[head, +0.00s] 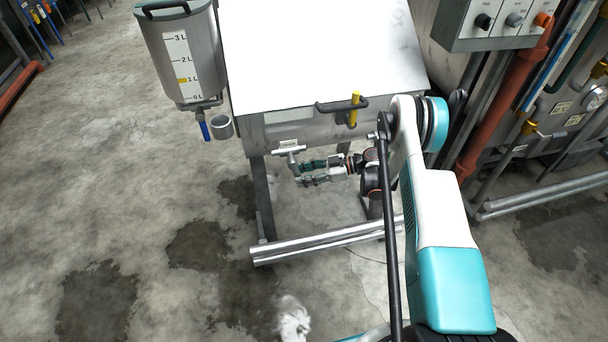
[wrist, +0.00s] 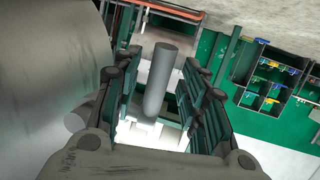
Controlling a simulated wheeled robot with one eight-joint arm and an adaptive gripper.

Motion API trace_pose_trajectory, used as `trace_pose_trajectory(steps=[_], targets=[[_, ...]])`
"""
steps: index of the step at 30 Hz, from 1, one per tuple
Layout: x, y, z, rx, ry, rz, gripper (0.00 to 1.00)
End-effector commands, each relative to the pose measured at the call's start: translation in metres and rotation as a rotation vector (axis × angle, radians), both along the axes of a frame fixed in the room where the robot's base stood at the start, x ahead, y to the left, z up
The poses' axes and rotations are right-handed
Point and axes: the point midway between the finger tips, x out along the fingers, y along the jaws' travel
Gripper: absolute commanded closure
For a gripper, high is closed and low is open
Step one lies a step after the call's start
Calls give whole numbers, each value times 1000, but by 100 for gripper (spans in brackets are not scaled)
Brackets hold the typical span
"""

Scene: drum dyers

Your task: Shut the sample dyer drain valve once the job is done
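The sample dyer is the steel box with a white lid (head: 325,45) on legs in the head view. Below its front left hangs a pale pipe fitting with a small labelled crosspiece (head: 289,149), seemingly the drain valve. My gripper (head: 307,172) reaches in from the right under the box, with its green-padded fingers close to this fitting. In the wrist view my gripper (wrist: 162,100) is open, fingers on both sides of a grey round bar (wrist: 162,75). Gaps show beside the bar. I cannot tell whether this bar is the valve's lever or its pipe.
A steel tank with a litre scale (head: 180,65) and blue-handled tap (head: 204,130) stands left. A yellow handle (head: 354,107) sits on the box front above my gripper. A low steel rail (head: 325,243) runs below. A control box (head: 495,22) and pipes stand right. The left floor is clear.

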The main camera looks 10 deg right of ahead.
Motion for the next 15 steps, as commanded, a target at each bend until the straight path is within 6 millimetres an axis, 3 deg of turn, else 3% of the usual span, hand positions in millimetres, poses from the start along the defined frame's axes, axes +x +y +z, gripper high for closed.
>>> trace_pose_trajectory(steps=[8,15], targets=[[0,-3,0,-1,0,-1,61],[-7,-35,8,-1,0,-4,61]])
